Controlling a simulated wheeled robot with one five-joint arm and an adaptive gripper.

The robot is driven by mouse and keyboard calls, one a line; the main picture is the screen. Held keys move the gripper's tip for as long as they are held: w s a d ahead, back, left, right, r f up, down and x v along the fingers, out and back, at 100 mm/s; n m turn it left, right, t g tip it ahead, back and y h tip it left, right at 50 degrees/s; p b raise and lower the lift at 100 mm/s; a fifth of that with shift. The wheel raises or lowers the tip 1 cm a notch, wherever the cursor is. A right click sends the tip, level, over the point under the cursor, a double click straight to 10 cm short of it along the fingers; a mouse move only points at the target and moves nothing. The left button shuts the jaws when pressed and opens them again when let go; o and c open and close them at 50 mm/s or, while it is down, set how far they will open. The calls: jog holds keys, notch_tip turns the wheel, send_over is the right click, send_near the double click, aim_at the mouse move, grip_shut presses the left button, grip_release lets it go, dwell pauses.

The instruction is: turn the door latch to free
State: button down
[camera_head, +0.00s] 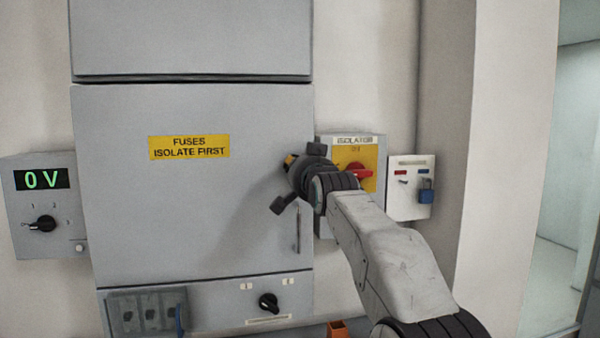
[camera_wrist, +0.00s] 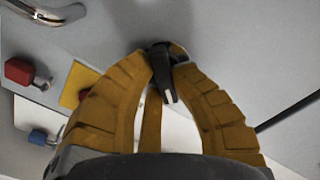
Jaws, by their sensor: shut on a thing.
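The grey cabinet door (camera_head: 185,215) with the yellow "FUSES ISOLATE FIRST" label (camera_head: 189,147) is closed in the head view. My gripper (camera_head: 296,168) is at the door's right edge, above the vertical door handle (camera_head: 298,229). In the wrist view, the yellow fingers of my gripper (camera_wrist: 163,60) are shut on the small dark door latch (camera_wrist: 164,82). The latch shows between the fingertips, with its lighter end pointing down in the picture. In the head view my gripper hides the latch.
An isolator with a red knob (camera_head: 358,171) stands right of the door, close behind my arm. Beside it is a white panel (camera_head: 410,206) with a blue padlock (camera_head: 426,190). A "0 V" meter box (camera_head: 42,205) is at left. A black knob (camera_head: 268,303) sits below the door.

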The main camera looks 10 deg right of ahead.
jog(key=m, duration=0.5)
jog(key=shift+a+m, duration=0.15)
jog(key=shift+m, duration=0.15)
jog(key=shift+a+m, duration=0.1)
jog(key=shift+m, duration=2.2)
jog(key=shift+r, duration=0.1)
jog(key=c, duration=1.5)
grip_release()
jog(key=shift+c, duration=0.2)
jog(key=o, duration=0.5)
jog(key=shift+w+a, duration=0.1)
jog(key=shift+c, duration=0.2)
jog(key=shift+o, duration=0.2)
jog(key=shift+f, duration=0.2)
jog(key=s, duration=1.2)
jog(key=shift+b, duration=0.3)
